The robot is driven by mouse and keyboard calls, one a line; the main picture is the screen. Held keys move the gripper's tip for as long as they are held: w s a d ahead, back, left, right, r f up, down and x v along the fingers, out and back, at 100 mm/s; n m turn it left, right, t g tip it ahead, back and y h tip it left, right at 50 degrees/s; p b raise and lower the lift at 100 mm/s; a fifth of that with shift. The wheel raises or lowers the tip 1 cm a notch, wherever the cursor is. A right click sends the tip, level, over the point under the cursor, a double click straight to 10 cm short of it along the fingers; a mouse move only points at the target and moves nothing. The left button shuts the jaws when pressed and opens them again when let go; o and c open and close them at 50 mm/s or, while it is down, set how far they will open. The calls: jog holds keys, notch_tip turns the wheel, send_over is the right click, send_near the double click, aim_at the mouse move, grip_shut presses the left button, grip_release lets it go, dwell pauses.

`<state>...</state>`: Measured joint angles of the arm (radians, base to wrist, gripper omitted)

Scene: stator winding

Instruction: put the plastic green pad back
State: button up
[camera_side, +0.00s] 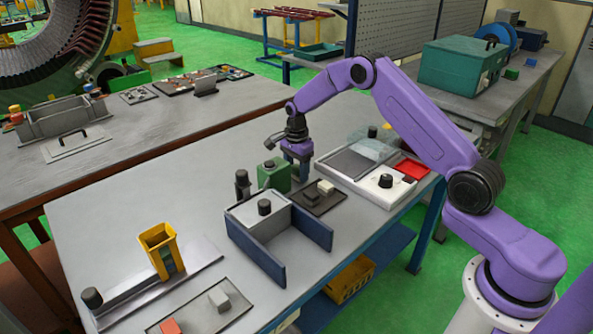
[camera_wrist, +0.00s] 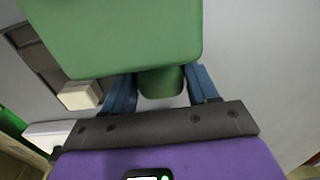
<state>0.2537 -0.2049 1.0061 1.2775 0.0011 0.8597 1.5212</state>
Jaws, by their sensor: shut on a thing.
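The green pad (camera_side: 274,177) is a thick green block in the side view, just left of my gripper's fingers. A small dark round piece shows at its top. In the wrist view the green pad (camera_wrist: 120,35) fills the upper middle, and a short green stub shows below it between the fingers. My gripper (camera_side: 298,157) has blue fingers and points down over the table. In the wrist view my gripper (camera_wrist: 163,95) has its fingers on either side of the green stub, shut on it. I cannot tell whether the pad touches the table.
A grey holder with blue walls (camera_side: 265,257) stands in front. A yellow bin (camera_side: 152,240) stands front left.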

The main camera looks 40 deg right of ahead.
aim_at(297, 167)
jog(key=shift+f, duration=0.25)
jog(key=shift+f, duration=0.15)
jog(key=o, duration=0.7)
jog(key=shift+o, duration=0.2)
notch_tip(297, 167, up, 12)
jog(key=shift+r, duration=0.25)
